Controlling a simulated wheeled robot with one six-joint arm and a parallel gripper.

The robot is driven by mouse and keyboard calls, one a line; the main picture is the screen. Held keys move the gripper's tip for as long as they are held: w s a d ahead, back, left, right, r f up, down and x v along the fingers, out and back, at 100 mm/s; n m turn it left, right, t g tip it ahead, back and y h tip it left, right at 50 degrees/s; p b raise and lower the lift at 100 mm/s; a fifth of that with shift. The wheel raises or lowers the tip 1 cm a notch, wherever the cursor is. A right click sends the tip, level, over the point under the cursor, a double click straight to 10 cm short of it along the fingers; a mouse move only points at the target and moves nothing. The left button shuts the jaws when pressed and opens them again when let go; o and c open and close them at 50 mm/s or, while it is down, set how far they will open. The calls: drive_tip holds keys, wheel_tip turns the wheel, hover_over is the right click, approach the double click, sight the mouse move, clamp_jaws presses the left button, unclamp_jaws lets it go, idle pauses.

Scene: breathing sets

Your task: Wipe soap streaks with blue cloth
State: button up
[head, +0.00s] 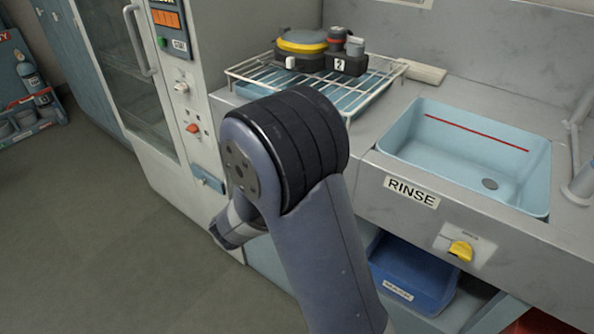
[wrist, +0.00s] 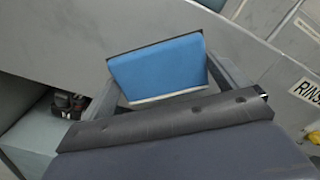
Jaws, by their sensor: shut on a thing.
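In the wrist view a flat blue pad-like piece (wrist: 157,68), which I take to be the blue cloth, sits between the fingers of my gripper (wrist: 165,82). The gripper is shut on it. A pale strip shows along its lower edge. A plain grey surface lies behind it. I cannot make out soap streaks in either view.
A light blue rinse basin (head: 400,140) with a red line inside is set in the grey counter. A wire rack (head: 240,75) holds a yellow-banded mask and small canisters (head: 337,40). A yellow knob (head: 460,250) and a blue bin (head: 410,275) are below. Open floor (head: 90,240) lies left.

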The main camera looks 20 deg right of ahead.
drive_tip(key=shift+s+a, duration=0.1)
drive_tip(key=shift+a, duration=0.3)
drive_tip(key=shift+p+v, duration=0.65)
drive_tip(key=shift+v, duration=1.85)
drive_tip(key=shift+s, duration=0.2)
drive_tip(key=shift+p+v, duration=0.65)
drive_tip(key=shift+v, duration=0.7)
